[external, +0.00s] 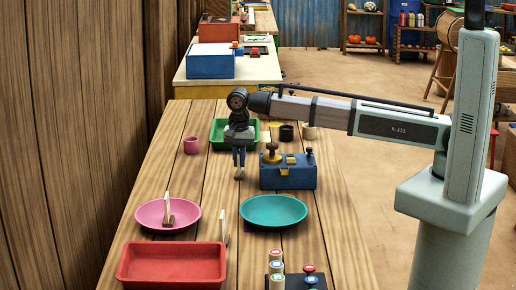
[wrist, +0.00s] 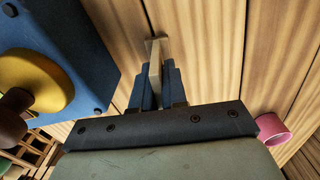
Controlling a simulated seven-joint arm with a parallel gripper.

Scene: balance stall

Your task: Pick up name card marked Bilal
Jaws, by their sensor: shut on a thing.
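My gripper (external: 239,172) points down over the wooden table, just left of the blue box. In the wrist view my gripper (wrist: 154,88) is shut on a thin, pale card-like piece (wrist: 156,58), seen nearly edge-on between the fingers. Any name on it cannot be read, so I cannot tell whether it is the Bilal card. Another pale card (external: 167,209) stands in the pink plate (external: 150,217). A further pale card (external: 224,229) stands between the pink plate and the teal plate (external: 272,221). No writing on these shows either.
The blue box (external: 288,177) with yellow and dark fittings stands close right of my gripper; it also fills the left of the wrist view (wrist: 75,50). A pink cup (external: 191,145) and green tray (external: 218,143) are behind. A red tray (external: 172,277) and several capped pieces are in front.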

